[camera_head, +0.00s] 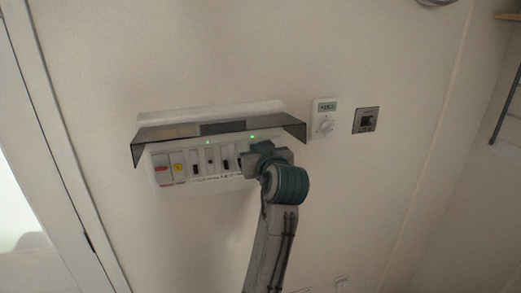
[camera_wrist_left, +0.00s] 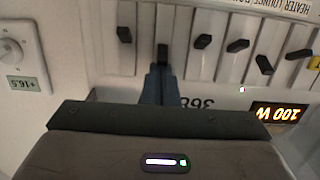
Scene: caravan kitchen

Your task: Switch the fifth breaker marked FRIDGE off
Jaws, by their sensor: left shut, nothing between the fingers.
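The breaker panel (camera_head: 213,163) is on the wall under a dark raised flap (camera_head: 215,131). In the left wrist view it appears upside down, with a row of black levers. My left gripper (camera_wrist_left: 162,75) is shut and empty, its fingertips right at one lever (camera_wrist_left: 163,54), touching or almost touching it. The lever (camera_wrist_left: 124,34) beside it on the left and the levers (camera_wrist_left: 203,41) to its right sit higher in that picture. The FRIDGE mark is not readable. In the head view my left gripper (camera_head: 259,151) covers the panel's right end. My right gripper is not in view.
A thermostat (camera_head: 324,118) and a dark wall socket (camera_head: 365,120) are right of the panel. The flap overhangs the levers closely. The wall below is mostly clear.

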